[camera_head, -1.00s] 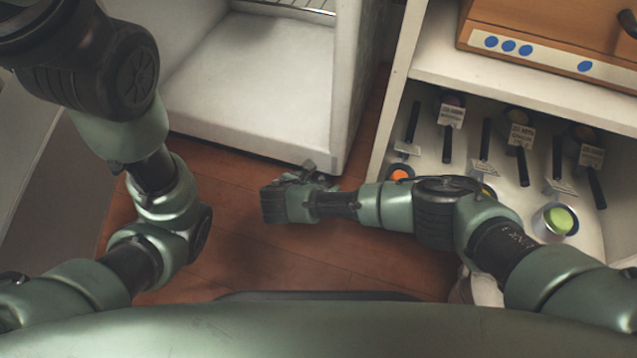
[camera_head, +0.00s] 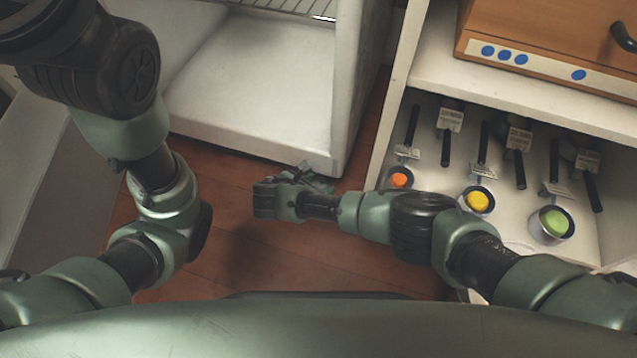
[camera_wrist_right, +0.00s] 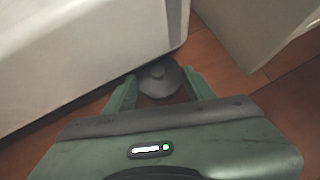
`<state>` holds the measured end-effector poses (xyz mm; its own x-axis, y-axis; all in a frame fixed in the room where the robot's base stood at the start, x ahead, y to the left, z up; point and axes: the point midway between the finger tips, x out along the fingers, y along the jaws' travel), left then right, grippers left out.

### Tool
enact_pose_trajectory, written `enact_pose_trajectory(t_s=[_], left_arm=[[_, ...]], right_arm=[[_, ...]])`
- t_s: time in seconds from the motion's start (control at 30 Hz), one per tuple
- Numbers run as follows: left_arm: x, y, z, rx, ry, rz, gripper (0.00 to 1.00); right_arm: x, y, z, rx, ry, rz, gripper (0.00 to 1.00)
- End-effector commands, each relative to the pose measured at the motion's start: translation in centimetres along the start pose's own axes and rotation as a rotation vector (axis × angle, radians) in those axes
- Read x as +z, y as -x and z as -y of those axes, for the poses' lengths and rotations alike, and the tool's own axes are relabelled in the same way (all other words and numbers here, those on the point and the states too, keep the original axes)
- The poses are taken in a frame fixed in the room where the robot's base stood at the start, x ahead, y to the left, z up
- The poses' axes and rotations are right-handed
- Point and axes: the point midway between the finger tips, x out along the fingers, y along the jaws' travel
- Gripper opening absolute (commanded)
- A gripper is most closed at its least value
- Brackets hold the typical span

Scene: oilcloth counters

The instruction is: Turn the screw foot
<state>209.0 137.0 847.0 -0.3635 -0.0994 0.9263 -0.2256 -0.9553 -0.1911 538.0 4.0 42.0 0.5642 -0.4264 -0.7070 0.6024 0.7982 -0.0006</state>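The screw foot (camera_wrist_right: 158,76) is a dark grey round foot under the corner of the white cabinet (camera_wrist_right: 85,50), seen in the right wrist view. My right gripper (camera_wrist_right: 160,82) is open, with one green finger on each side of the foot. I cannot tell whether either finger touches it. In the head view my right gripper (camera_head: 300,178) is low over the floor by the white cabinet's front corner (camera_head: 320,160), and I cannot make out the foot there. My left arm bends up along the left side of the head view, and its gripper is out of view.
The wooden floor (camera_head: 240,235) is open in front of the cabinet. At right a white shelf unit (camera_head: 385,130) holds hanging tools and orange (camera_head: 399,180), yellow (camera_head: 478,201) and green (camera_head: 553,222) round items. A wooden box (camera_head: 550,45) stands on its upper shelf.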

Motion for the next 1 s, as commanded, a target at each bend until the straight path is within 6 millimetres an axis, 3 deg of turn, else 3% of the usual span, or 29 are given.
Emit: enact_pose_trajectory(t_s=[0.03, 0.07, 0.47, 0.87, 1.0], left_arm=[[0.0, 0.0, 0.0, 0.000, 0.000, 0.000, 0.76], [0.0, 0.0, 0.0, 0.000, 0.000, 0.000, 0.76], [0.2, -0.3, 0.1, 0.000, 0.000, 0.001, 0.76], [1.7, -4.8, 1.0, -0.001, 0.000, 0.001, 0.76], [2.8, -4.2, 1.3, -0.013, 0.003, 0.034, 0.76]], right_arm=[[-0.1, 0.0, 0.1, -0.001, 0.000, -0.001, 0.68], [-0.1, 0.0, 0.1, -0.001, 0.000, -0.001, 0.76], [0.1, 0.4, 0.0, 0.000, 0.001, -0.001, 0.76], [0.3, 6.5, 0.0, 0.001, 0.001, -0.004, 0.76], [0.1, 7.8, 0.1, -0.001, 0.001, -0.002, 0.76]])
